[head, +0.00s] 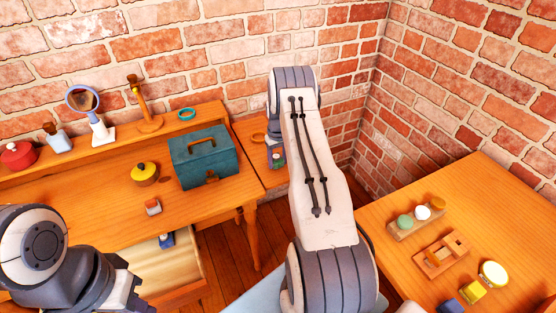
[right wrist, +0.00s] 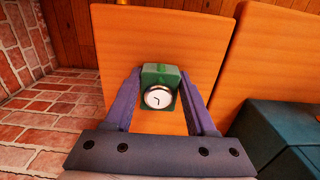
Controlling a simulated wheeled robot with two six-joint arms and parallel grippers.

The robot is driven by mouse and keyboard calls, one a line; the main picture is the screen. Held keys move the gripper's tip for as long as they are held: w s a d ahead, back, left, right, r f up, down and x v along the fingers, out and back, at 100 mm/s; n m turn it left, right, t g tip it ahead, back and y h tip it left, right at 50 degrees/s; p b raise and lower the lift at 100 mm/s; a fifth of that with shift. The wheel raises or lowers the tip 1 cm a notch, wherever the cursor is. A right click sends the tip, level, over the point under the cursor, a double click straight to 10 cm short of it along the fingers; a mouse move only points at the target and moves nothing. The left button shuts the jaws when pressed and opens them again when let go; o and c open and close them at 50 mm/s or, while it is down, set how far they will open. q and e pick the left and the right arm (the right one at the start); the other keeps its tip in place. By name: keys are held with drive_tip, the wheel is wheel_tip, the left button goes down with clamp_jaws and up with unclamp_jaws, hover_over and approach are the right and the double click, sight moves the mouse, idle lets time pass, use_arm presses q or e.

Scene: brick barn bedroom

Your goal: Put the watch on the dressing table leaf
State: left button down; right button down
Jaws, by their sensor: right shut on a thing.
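The watch (right wrist: 159,97) has a round white face with dark hands on a green body. It sits between the fingers of my right gripper (right wrist: 162,76), which is shut on it. The dressing table leaf (right wrist: 117,45) is the flat orange wooden panel behind the watch in the right wrist view. In the head view the leaf (head: 246,128) extends from the table's right end, and my right arm hides most of the gripper and watch. I cannot tell whether the watch touches the leaf. My left gripper (head: 128,289) is at the lower left, its jaws unclear.
A teal case (head: 203,156) stands on the dressing table (head: 100,196) next to the leaf. A drawer (head: 165,272) is open below. A second table (head: 480,200) with several small objects stands at the right.

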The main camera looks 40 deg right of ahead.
drive_tip(key=shift+f, duration=0.25)
drive_tip(key=shift+c, duration=1.1)
unclamp_jaws()
drive_tip(key=shift+r, duration=0.1)
drive_tip(key=shift+r, duration=0.1)
